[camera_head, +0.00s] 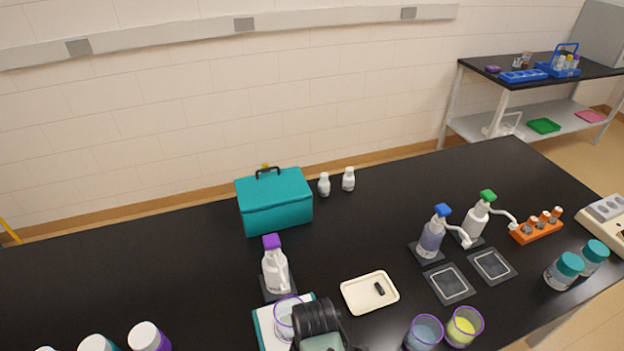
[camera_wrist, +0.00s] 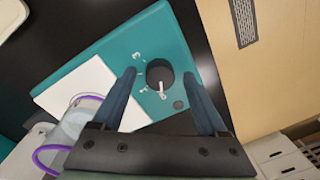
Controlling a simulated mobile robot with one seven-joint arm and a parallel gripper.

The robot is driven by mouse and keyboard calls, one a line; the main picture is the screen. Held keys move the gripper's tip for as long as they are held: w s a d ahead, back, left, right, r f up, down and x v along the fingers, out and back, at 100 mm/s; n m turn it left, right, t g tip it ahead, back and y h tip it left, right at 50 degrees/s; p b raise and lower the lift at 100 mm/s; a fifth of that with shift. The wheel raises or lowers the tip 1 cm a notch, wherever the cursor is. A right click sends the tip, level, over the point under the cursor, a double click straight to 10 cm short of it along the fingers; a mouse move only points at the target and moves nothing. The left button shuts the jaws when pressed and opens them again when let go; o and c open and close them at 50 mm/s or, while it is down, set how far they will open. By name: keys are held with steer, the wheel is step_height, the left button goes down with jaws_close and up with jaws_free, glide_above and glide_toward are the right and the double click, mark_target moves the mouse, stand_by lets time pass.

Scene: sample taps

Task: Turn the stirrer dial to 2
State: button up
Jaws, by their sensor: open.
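The stirrer is teal with a white top plate. In the wrist view its teal body (camera_wrist: 150,32) lies tilted across the picture, with the white plate (camera_wrist: 88,88) to the left. Its dark round dial (camera_wrist: 156,70) has a white pointer (camera_wrist: 162,90) toward the picture's bottom. In the head view the stirrer (camera_head: 264,331) is partly hidden by my dark wrist.
A purple-rimmed beaker (camera_wrist: 78,118) stands on the stirrer's plate, close to my left finger. In the head view, a purple-capped bottle (camera_head: 275,272) stands behind the stirrer, and a cream tray (camera_head: 355,301) with a small black item lies to the right. A teal box (camera_head: 275,205) stands farther back.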

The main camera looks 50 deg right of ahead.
jaws_close()
steer(key=shift+r+m, duration=0.1)
steer(key=shift+m, duration=0.2)
steer(key=m+p, duration=0.2)
steer(key=m, duration=0.1)
steer(key=shift+r+m+p, duration=0.1)
steer(key=shift+m+p, duration=0.3)
steer(key=m+p, duration=0.2)
steer(key=m, duration=0.2)
steer(key=m+p, duration=0.1)
steer(key=m, duration=0.4)
steer(key=shift+t+p, duration=0.3)
steer(key=m+p, duration=0.1)
steer(key=m, duration=0.3)
steer(key=shift+m, duration=0.3)
